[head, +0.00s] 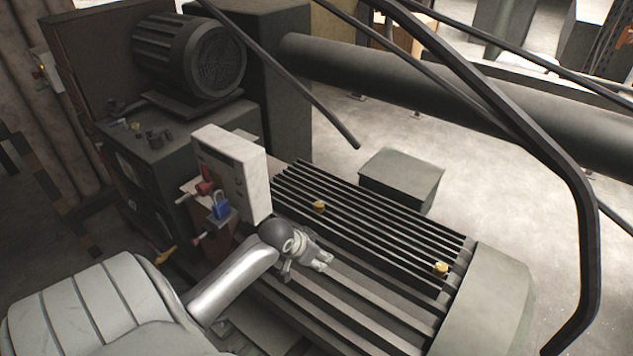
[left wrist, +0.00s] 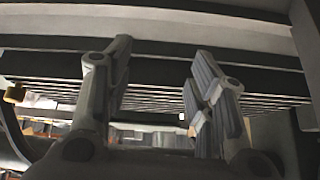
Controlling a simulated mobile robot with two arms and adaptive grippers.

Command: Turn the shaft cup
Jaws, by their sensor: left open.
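Two small brass-yellow caps sit on the dark ribbed machine housing (head: 385,228). My left gripper (head: 322,262) is over the ribs, below and right of the white panel, apart from both caps. In the left wrist view its two fingers are spread (left wrist: 160,90) with the ribs beyond them. A yellow cap (left wrist: 14,92) shows at that view's left edge. My right gripper is not in view.
A white upright panel (head: 232,170) with a red part (head: 205,187) and a blue padlock (head: 222,206) stands just left of the ribs. A dark bent rail (head: 583,200) crosses the right side. A finned motor (head: 190,55) is at the back left.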

